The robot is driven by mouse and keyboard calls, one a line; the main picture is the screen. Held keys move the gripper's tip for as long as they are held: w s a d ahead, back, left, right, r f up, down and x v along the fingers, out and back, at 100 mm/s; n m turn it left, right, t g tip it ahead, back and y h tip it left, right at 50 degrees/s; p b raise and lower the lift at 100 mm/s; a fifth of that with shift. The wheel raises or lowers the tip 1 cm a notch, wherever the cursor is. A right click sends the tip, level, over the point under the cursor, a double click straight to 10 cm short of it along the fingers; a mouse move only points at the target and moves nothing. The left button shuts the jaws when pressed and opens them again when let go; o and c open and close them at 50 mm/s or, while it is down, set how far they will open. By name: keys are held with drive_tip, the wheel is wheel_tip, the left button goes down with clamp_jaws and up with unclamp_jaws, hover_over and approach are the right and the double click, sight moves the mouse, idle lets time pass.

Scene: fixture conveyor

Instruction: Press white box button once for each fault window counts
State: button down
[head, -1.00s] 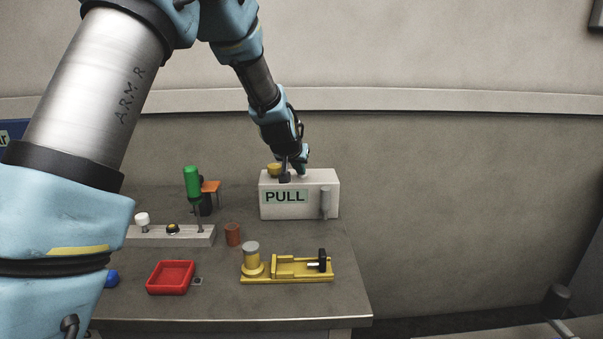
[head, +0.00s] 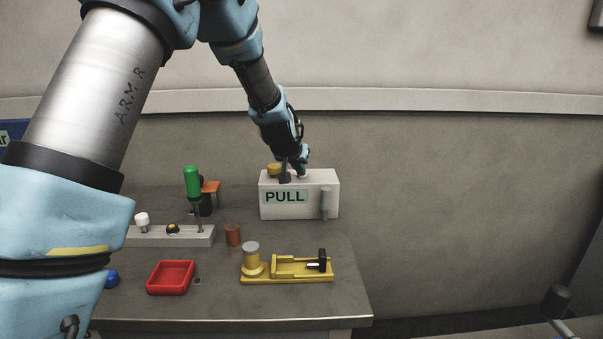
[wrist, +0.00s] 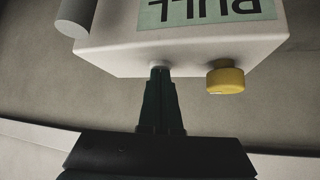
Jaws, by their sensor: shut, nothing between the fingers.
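The white box (head: 275,209) stands at the back of the table with a green PULL label (head: 286,196) and a grey upright handle (head: 326,204) on its front. A yellow round knob (head: 274,169) is on its top. The wrist view shows the box (wrist: 130,54) upside down, with the yellow knob (wrist: 226,80) and a small pale button (wrist: 160,69) on its top face. My gripper (head: 302,174) is shut and empty, its fingertips (wrist: 159,80) pointing down at the pale button. They are at or touching it; I cannot tell whether it is pressed. No fault window count is readable.
In front are a yellow fixture (head: 290,280), a red tray (head: 171,290) and a brown cup (head: 233,234). A grey block (head: 190,240) with a white knob and green-handled tool is at left. The table right of the box is clear.

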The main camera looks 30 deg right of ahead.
drive_tip(key=shift+r+p, duration=1.9)
drive_tip(key=shift+r, duration=1.1)
drive_tip(key=b+v, duration=0.3)
drive_tip(key=v, duration=0.8)
drive_tip(key=s+a+f+n+g+y, duration=0.15)
drive_tip(key=a+f, duration=0.25)
drive_tip(key=a, duration=0.7)
drive_tip(key=a+f+n+g+y, duration=0.15)
drive_tip(key=a+f, duration=0.35)
drive_tip(key=a, duration=0.6)
drive_tip(key=s+a+f+n+g+y, duration=0.1)
drive_tip(key=s+a+f+n, duration=0.1)
drive_tip(key=s+a, duration=0.3)
drive_tip(key=s+a+f+n+g+y, duration=0.1)
drive_tip(key=s+a+f, duration=0.3)
drive_tip(key=a, duration=0.7)
drive_tip(key=shift+s+a+n+y, duration=0.25)
drive_tip(key=shift+s+n+y, duration=0.35)
drive_tip(key=shift+s, duration=0.55)
